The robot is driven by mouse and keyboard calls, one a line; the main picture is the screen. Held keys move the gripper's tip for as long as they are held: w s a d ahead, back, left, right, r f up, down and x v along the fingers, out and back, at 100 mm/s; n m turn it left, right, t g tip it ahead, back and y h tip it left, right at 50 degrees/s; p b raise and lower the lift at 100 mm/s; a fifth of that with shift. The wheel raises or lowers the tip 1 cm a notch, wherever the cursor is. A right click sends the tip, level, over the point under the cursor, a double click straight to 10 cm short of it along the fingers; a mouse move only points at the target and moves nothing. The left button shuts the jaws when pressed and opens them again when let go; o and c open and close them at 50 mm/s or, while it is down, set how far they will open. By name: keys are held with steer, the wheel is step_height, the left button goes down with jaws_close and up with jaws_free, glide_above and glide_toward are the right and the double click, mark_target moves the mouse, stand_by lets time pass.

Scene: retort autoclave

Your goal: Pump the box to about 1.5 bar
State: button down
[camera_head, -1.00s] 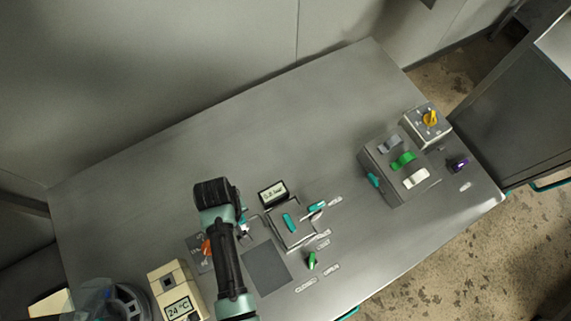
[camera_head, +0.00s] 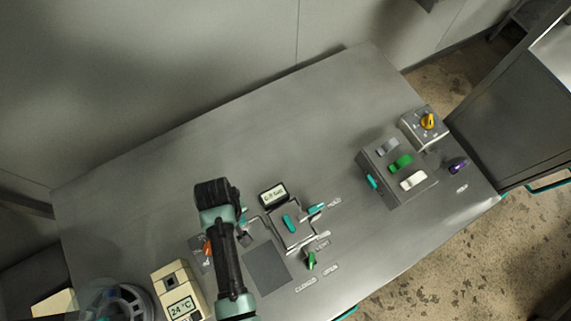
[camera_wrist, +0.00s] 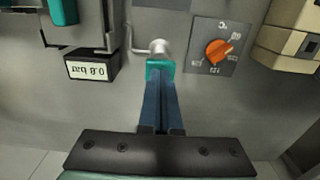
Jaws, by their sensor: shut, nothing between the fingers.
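The grey box (camera_head: 291,230) with a teal handle on its lid stands on the table; part of it shows at the upper left of the wrist view (camera_wrist: 82,38). Its display (camera_head: 272,196) shows upside down in the wrist view (camera_wrist: 91,68) and seems to read 0.8 bar. A thin pipe runs from the box to a round silver knob (camera_wrist: 158,46). My gripper (camera_wrist: 160,72) is shut and empty, its teal tips right at the knob; whether they touch is unclear. In the head view my arm mostly hides the gripper and knob.
An orange dial (camera_wrist: 218,52) on a dark plate is beside the knob. A cream unit (camera_head: 179,292) reads 24 °C. A green valve handle (camera_head: 310,260) lies near the front edge. A switch block (camera_head: 390,180) and a yellow-knobbed box (camera_head: 426,125) stand right. The table's back is clear.

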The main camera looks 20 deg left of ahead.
steer(key=shift+f+b, duration=0.65)
steer(key=shift+f, duration=0.3)
steer(key=shift+r, duration=0.15)
steer(key=shift+r+p, duration=0.8)
steer(key=shift+p, duration=0.25)
steer(key=shift+f+b, duration=0.75)
steer(key=shift+f, duration=0.2)
steer(key=shift+r, duration=0.2)
steer(key=shift+r+p, duration=0.75)
steer(key=shift+p, duration=0.3)
